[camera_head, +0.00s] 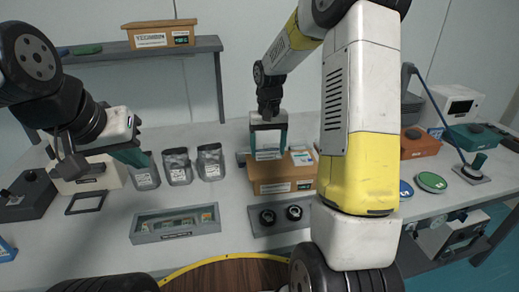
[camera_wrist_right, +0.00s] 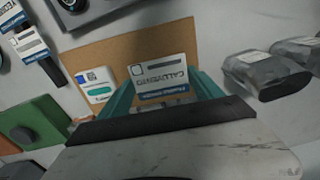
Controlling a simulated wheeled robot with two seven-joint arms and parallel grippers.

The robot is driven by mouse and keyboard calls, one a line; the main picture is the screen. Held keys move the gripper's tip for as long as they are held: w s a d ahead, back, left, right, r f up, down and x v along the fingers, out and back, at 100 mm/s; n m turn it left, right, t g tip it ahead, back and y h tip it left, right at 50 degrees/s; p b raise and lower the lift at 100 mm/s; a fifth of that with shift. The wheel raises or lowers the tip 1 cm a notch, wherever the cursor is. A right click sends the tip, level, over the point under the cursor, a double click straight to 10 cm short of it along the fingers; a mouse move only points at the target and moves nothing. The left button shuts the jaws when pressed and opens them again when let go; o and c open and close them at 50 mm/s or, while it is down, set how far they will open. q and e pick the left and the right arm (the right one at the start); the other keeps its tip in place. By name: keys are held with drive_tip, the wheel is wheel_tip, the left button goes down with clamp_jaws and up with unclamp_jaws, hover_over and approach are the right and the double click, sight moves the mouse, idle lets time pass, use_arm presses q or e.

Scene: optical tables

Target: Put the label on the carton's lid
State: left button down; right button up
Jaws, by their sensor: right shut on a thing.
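The brown carton (camera_head: 285,184) stands on the grey table, right of the three silver pouches. Its flat lid (camera_wrist_right: 115,52) fills the middle of the right wrist view. My right gripper (camera_head: 268,155) is over the carton and shut on a white label (camera_head: 268,144). The label (camera_wrist_right: 160,75) has dark print and a blue strip and shows between the teal fingers. I cannot tell whether its lower edge touches the lid. Another white label with a teal patch (camera_wrist_right: 96,84) lies on the lid beside it. My left gripper (camera_head: 132,156) is off to the left, away from the carton; its jaw opening is unclear.
Silver pouches (camera_head: 177,167) stand left of the carton. A grey tray (camera_head: 148,238) and a plate with two black rings (camera_head: 262,229) lie in front. A shelf (camera_head: 115,52) with an orange box (camera_head: 158,34) is behind. A green disc (camera_head: 432,182) lies at right.

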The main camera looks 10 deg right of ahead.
sight(269, 155)
wheel_tip(269, 155, down, 3)
drive_tip(key=shift+s+f, duration=0.1)
drive_tip(key=shift+f, duration=0.1)
drive_tip(key=shift+s+f, duration=0.3)
drive_tip(key=shift+f, duration=0.35)
drive_tip(key=o, duration=1.3)
wheel_tip(269, 155, up, 13)
drive_tip(key=s+r+t, duration=0.3)
drive_tip(key=s+r, duration=0.5)
drive_tip(key=s, duration=0.2)
drive_tip(key=s+a+n+t+y, duration=0.1)
drive_tip(key=s+a+t+y, duration=0.1)
drive_tip(key=s, duration=1.1)
drive_tip(key=shift+s+r+t, duration=0.35)
drive_tip(key=shift+r+t, duration=0.1)
drive_tip(key=shift+t, duration=0.15)
